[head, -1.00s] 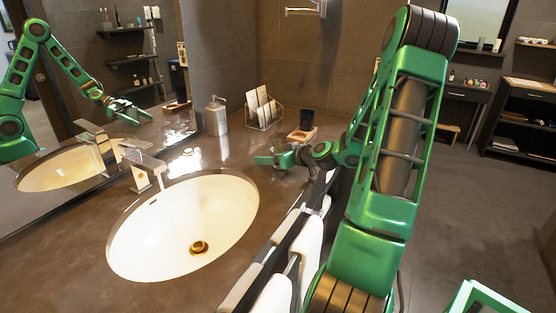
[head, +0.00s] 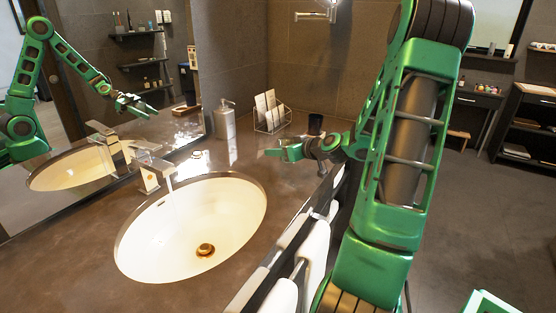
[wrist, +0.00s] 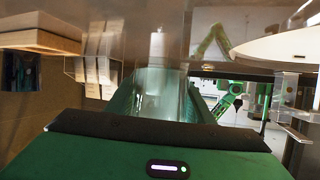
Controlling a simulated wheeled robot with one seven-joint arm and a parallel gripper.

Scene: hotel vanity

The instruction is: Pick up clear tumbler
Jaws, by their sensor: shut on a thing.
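The clear tumbler (wrist: 160,96) shows in the wrist view as a see-through, faintly green cylinder in front of my palm. My gripper (wrist: 163,92) is shut on it, with its green fingers at the sides, partly seen through the glass. In the head view, my gripper (head: 275,150) is over the counter beyond the sink, at its right end. The tumbler is too faint to make out there, and I cannot judge its exact height above the counter.
The oval sink (head: 190,228) and faucet (head: 150,170) are nearer on the counter (head: 75,240). White towels (head: 314,250) hang along the front edge. Open floor lies right.

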